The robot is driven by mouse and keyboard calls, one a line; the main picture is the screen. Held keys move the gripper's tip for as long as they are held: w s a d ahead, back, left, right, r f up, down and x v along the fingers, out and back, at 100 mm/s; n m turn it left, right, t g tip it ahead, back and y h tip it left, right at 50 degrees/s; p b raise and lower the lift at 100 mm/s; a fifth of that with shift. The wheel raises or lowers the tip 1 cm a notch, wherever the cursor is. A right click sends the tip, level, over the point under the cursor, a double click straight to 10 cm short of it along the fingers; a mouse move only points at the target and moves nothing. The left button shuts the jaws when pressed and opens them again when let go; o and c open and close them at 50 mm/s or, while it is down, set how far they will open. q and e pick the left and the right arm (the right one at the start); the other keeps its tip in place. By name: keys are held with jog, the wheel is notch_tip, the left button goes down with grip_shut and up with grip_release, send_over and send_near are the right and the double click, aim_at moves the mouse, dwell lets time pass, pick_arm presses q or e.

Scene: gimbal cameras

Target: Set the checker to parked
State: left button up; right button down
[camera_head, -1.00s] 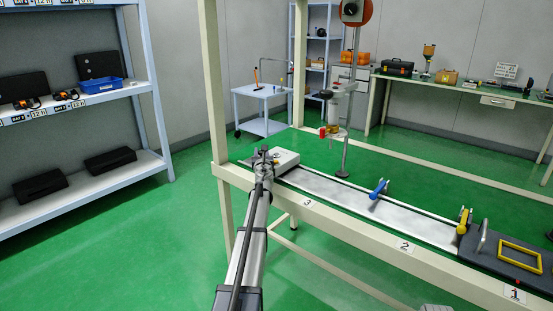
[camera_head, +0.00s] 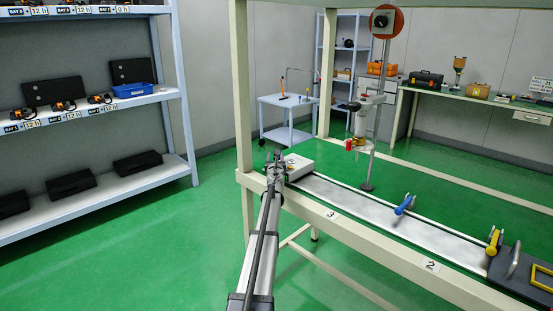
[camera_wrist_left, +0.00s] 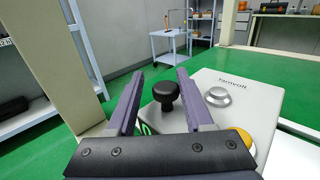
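The checker appears to be a pale grey box (camera_head: 299,166) marked "Tamvolt" at the far left end of the long bench. It also shows in the left wrist view (camera_wrist_left: 238,108), with a black knob (camera_wrist_left: 166,92), a silver round fitting (camera_wrist_left: 217,97) and a partly hidden yellow round part (camera_wrist_left: 243,142). My left gripper (camera_head: 276,156) is at the left side of the box. In the left wrist view its two fingers (camera_wrist_left: 160,74) are apart, with the knob between them and a gap on both sides. The knob's setting cannot be read. My right gripper is not in view.
A bench post (camera_head: 242,100) stands close to the left of my gripper. A blue handle (camera_head: 404,204) and a yellow handle (camera_head: 494,240) stand along the bench, and a stand with a red part (camera_head: 378,90) is behind it. Shelves (camera_head: 95,195) fill the left.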

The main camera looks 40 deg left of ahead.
pick_arm(q)
jog(key=shift+o, duration=1)
jog(key=shift+d, duration=0.1)
jog(key=shift+d, duration=0.1)
jog(key=v, duration=0.7)
jog(key=shift+s+d, duration=0.2)
jog(key=shift+s, duration=0.15)
